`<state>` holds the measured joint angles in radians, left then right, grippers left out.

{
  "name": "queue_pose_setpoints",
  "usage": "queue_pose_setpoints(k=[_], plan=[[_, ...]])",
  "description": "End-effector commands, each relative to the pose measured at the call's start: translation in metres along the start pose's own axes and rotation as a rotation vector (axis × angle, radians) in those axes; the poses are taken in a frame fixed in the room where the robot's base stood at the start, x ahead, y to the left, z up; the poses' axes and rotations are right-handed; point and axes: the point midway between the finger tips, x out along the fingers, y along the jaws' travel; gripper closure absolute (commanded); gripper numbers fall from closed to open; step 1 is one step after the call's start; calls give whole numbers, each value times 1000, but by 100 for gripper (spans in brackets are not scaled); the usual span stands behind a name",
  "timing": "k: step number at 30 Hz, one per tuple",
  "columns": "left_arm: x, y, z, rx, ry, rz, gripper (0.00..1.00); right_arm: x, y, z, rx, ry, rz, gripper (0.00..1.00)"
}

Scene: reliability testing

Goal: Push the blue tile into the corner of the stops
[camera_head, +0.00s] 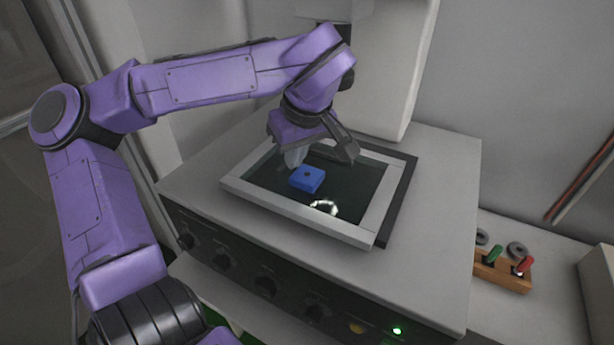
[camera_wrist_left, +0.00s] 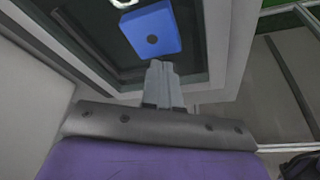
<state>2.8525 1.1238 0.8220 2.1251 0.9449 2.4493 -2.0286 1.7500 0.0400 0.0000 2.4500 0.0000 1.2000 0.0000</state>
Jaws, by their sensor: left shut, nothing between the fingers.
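The blue tile (camera_head: 307,179) lies flat on the dark plate (camera_head: 355,180) inside a raised light-grey frame. A small dark round mark is on its top. In the left wrist view the tile (camera_wrist_left: 151,31) is just beyond my fingertips. My left gripper (camera_head: 294,162) is shut and empty, pointing down right behind the tile in the head view. I cannot tell whether the fingertips touch the tile. The light-grey frame strips (camera_head: 300,217) border the dark plate; part of the far side is hidden by my gripper. My right gripper is not in view.
The frame sits on a grey machine (camera_head: 435,220) with knobs and a lit green lamp (camera_head: 397,330). A machine column (camera_head: 385,70) rises behind. A bright ring (camera_head: 324,207) shows on the plate. A wooden block (camera_head: 503,271) with green and red pegs stands at the right.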

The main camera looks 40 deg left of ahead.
Motion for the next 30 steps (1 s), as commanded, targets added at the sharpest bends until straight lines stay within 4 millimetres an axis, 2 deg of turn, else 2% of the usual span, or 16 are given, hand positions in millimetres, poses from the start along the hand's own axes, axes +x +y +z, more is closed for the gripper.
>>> queue_pose_setpoints(k=[5,21,30], plan=[[-1,2,2,1,1,-1,100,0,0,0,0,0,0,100],[-23,38,62,1,1,-2,100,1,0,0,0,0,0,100],[-24,41,66,0,0,0,100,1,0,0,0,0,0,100]])
